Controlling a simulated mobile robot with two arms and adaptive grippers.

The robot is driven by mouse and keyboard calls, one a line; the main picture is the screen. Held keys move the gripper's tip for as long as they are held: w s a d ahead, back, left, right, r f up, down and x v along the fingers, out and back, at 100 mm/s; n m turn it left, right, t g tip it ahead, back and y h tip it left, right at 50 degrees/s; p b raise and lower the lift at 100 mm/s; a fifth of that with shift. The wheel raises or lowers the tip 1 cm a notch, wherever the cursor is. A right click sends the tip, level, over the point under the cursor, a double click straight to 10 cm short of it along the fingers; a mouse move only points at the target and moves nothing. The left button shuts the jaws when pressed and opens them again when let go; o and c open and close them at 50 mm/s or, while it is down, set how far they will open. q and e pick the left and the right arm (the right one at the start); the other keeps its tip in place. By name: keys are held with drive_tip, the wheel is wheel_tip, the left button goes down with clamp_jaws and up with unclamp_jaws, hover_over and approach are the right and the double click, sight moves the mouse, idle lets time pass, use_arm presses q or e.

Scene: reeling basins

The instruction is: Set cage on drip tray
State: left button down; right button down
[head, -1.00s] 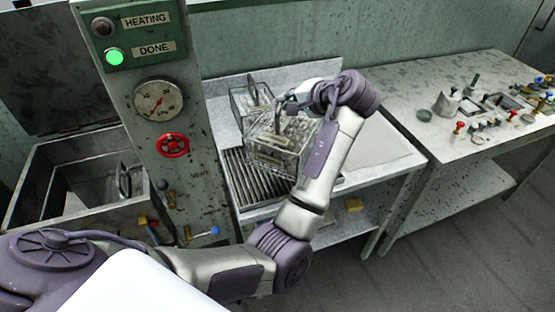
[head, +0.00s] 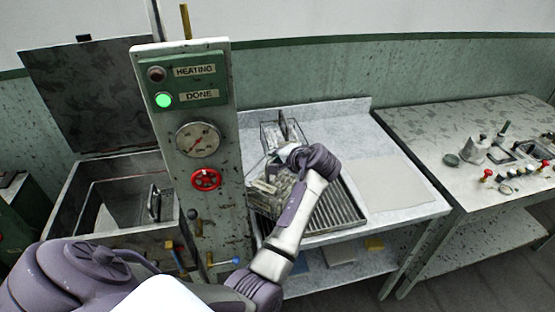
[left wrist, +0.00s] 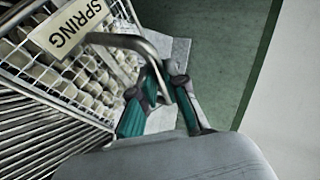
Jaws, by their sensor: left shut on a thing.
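A wire cage (head: 266,192) full of pale lumps hangs from my left gripper (head: 280,156). In the left wrist view the cage (left wrist: 75,78) carries a "SPRING" label, and its bent metal handle runs between the gripper's fingers (left wrist: 165,95), which are shut on it. The slatted drip tray (head: 343,208) lies on the bench under and to the right of the cage; its slats also show in the left wrist view (left wrist: 30,135). My arm hides part of the tray and cage. I cannot tell whether the cage touches the tray. My right gripper is out of view.
A second wire cage (head: 293,132) stands on the bench behind the tray. A control column (head: 198,150) with a lit green lamp rises close on the left, beside an open basin (head: 85,205). A pale flat sheet (head: 388,184) lies right of the tray. Another table (head: 470,150) holds small items.

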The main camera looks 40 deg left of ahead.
use_arm(q)
drive_tip(key=shift+f, duration=1)
drive_tip(key=shift+f, duration=0.1)
drive_tip(key=c, duration=1.2)
unclamp_jaws()
drive_tip(key=shift+p, duration=0.3)
